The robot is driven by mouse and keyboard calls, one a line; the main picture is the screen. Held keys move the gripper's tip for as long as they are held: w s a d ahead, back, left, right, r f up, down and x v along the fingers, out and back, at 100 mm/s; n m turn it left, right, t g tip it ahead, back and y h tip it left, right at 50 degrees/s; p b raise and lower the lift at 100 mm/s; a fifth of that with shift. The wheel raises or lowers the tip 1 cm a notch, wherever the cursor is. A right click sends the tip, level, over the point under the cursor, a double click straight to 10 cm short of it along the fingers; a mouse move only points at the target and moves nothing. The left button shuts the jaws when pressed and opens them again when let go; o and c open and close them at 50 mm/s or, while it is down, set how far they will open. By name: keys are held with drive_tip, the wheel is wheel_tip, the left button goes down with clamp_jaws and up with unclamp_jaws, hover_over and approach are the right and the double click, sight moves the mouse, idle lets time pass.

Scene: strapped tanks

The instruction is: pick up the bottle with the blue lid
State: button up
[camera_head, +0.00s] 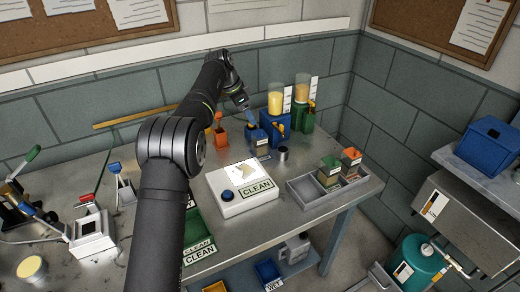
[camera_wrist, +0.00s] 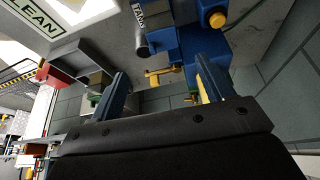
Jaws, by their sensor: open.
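I cannot make out a bottle with a blue lid for certain in either view. Two small square jars stand in the grey tray, one with a green lid (camera_head: 329,163) and one with an orange lid (camera_head: 350,156). A pale container (camera_head: 298,246) on the lower shelf is too small to tell its lid.
Blue (camera_head: 276,125) and green (camera_head: 303,118) dispensers stand behind, by a small metal cup (camera_head: 283,153). A teal tank (camera_head: 416,262) stands at lower right.

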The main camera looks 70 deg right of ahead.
sight(259, 134)
drive_tip(key=x, duration=1)
drive_tip(key=shift+w, duration=0.1)
drive_tip(key=shift+x, duration=2.7)
drive_tip(key=shift+d, duration=0.2)
drive_tip(key=shift+c, duration=0.4)
drive_tip(key=shift+r, duration=0.15)
drive_tip(key=c, duration=1.3)
